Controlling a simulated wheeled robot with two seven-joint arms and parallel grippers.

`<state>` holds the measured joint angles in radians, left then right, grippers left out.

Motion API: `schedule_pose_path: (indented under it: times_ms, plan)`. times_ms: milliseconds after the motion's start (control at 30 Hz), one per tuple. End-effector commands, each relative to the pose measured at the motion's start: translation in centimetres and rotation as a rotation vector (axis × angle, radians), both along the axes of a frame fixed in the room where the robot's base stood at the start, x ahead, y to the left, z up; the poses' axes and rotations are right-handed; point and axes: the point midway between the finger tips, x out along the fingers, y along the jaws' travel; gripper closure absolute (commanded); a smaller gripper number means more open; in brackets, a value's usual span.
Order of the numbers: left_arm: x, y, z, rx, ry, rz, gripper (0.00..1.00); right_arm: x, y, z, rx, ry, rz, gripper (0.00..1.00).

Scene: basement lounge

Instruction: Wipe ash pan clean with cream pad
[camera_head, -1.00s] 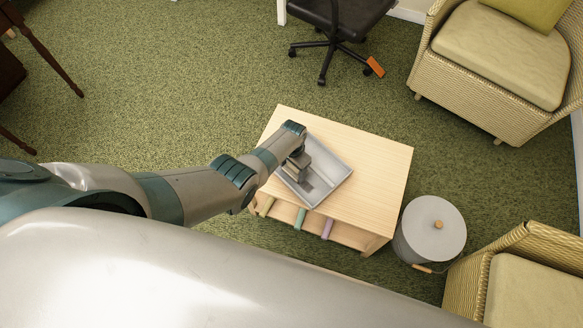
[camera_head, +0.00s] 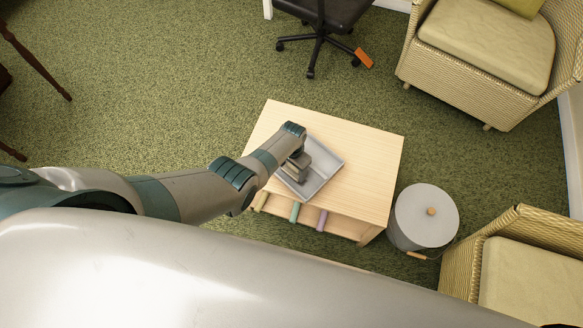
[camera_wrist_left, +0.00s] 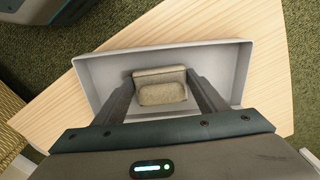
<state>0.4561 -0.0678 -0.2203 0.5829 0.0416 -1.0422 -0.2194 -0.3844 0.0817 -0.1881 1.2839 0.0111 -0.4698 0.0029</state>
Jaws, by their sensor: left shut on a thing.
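The ash pan (camera_head: 328,163) is a shallow grey tray lying on the light wooden table (camera_head: 370,165). My left gripper (camera_head: 298,169) reaches down into it from the left. In the left wrist view the gripper (camera_wrist_left: 160,94) is shut on the cream pad (camera_wrist_left: 162,95), a small tan block between the two fingers. The pad is over the pan's floor, inside its walls (camera_wrist_left: 225,65). I cannot tell whether it touches the floor. Ash is not clearly visible, and the pad's underside is hidden. My right gripper is out of view.
Coloured rolled items, tan, green (camera_head: 295,212) and purple (camera_head: 321,220), show at the table's front edge. A grey lidded bin (camera_head: 424,218) stands right of the table. Wicker chairs (camera_head: 475,60) are at the right, an office chair (camera_head: 322,30) behind. Carpet is free at left.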

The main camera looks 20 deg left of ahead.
Motion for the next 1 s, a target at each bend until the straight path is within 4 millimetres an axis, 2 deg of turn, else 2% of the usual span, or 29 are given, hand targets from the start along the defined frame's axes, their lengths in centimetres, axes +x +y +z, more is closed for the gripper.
schedule_pose_path:
  times_ms: [500,867,1000]
  plan:
    - [-1.6,-3.1,-0.3,-0.002,0.003,-0.001,0.52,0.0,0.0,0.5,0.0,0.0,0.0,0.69]
    - [-1.8,-3.2,-0.4,-0.002,0.006,0.0,0.52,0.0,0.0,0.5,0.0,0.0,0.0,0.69]
    - [-1.8,-3.2,0.1,-0.002,0.007,0.0,0.52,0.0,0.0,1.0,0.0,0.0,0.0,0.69]
